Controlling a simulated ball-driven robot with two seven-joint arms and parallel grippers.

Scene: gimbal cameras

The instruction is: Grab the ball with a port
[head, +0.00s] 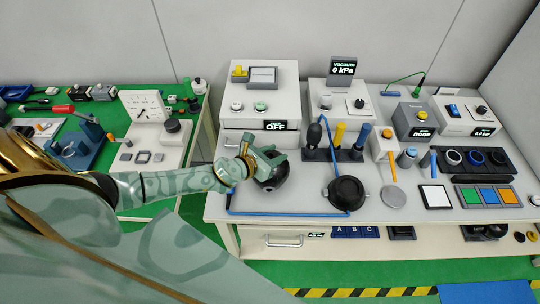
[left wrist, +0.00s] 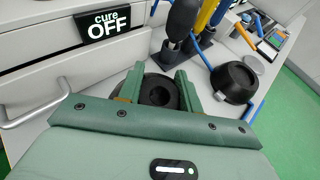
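The ball with a port looks to be the dark round body (head: 273,182) at the left front of the white bench. In the left wrist view it shows as a black ball (left wrist: 158,93) with a round hole facing up. My left gripper (head: 268,158) is over it, covering part of it in the head view. In the left wrist view the green fingers of my left gripper (left wrist: 159,82) are spread, one on each side of the hole. I cannot tell whether they touch the ball. My right gripper is not in view.
A black round vessel (head: 346,193) with a blue tube stands right of the ball. Behind are a box with a "cure OFF" display (head: 276,126) and a rack of upright tools (head: 338,153). Several panels and pads fill the bench's right side. A green-topped bench (head: 95,110) is at left.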

